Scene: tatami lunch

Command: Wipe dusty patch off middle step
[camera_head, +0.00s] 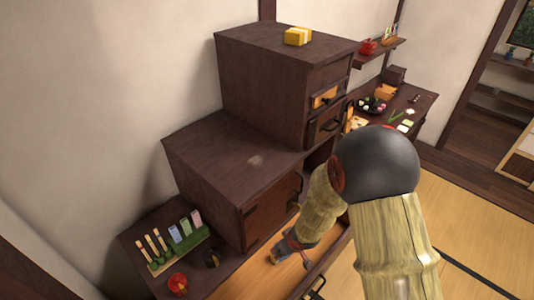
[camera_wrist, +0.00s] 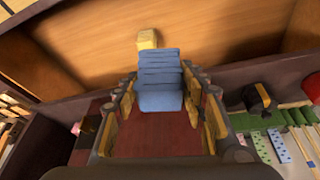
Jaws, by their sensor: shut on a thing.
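The stepped wooden chest has a middle step (camera_head: 218,150) with a small pale dusty patch (camera_head: 256,160) on its top. My gripper (camera_head: 287,247) is low at the front of the chest, over an open drawer (camera_head: 255,277), below and in front of the middle step. In the wrist view my gripper (camera_wrist: 158,95) is shut on a blue ribbed, cloth-like thing (camera_wrist: 160,70), which shows between its fingers. In the head view the blue thing is too small to make out clearly. The dusty patch is not visible in the wrist view.
A yellow block (camera_head: 298,36) sits on the top step. The low step holds a green rack (camera_head: 180,247) of sticks and cards, a red pot (camera_head: 177,284) and a dark item (camera_head: 212,258). A small yellow block (camera_wrist: 147,38) lies in the drawer. The middle step is otherwise clear.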

